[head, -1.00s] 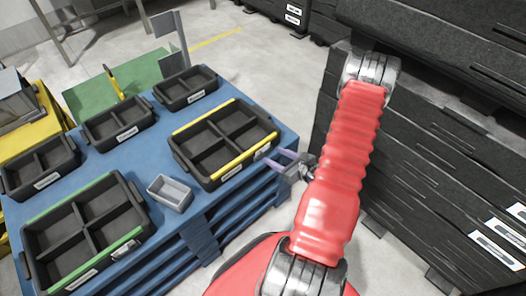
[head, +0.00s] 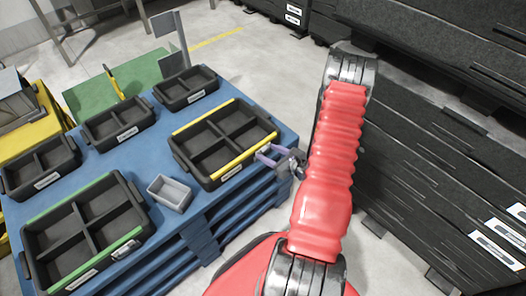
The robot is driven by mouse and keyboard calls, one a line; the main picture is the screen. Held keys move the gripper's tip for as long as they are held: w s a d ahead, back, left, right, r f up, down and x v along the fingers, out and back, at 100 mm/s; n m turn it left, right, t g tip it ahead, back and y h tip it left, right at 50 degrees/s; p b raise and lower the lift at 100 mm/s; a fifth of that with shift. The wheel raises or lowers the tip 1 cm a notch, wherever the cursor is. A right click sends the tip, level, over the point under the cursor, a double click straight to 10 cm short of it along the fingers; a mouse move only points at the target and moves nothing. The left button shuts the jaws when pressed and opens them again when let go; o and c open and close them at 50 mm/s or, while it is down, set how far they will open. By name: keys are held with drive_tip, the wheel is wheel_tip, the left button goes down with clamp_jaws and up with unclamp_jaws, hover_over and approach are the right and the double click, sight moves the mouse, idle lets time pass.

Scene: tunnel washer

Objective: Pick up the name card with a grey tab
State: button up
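My gripper (head: 262,154) has purple fingers, which look apart. Its tips are at the front right of the black tray with yellow edges (head: 222,143), where a small pale card hung on the front wall a second ago. The fingers now cover most of that spot, and I cannot tell whether they touch the card. A similar small card (head: 125,250) hangs at the front right of the black tray with green edges (head: 133,233). Both cards are too small for me to tell the tab colour.
The trays stand on a blue table (head: 150,165). A small grey box (head: 170,192) stands between the two larger trays. Several smaller black trays (head: 118,123) are behind. Dark stacked blocks (head: 430,165) rise at the right, close to my arm.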

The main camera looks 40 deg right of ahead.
drive_tip(key=c, duration=1.1)
drive_tip(key=shift+r, duration=0.1)
wheel_tip(320, 180, up, 10)
idle(0.4)
idle(0.5)
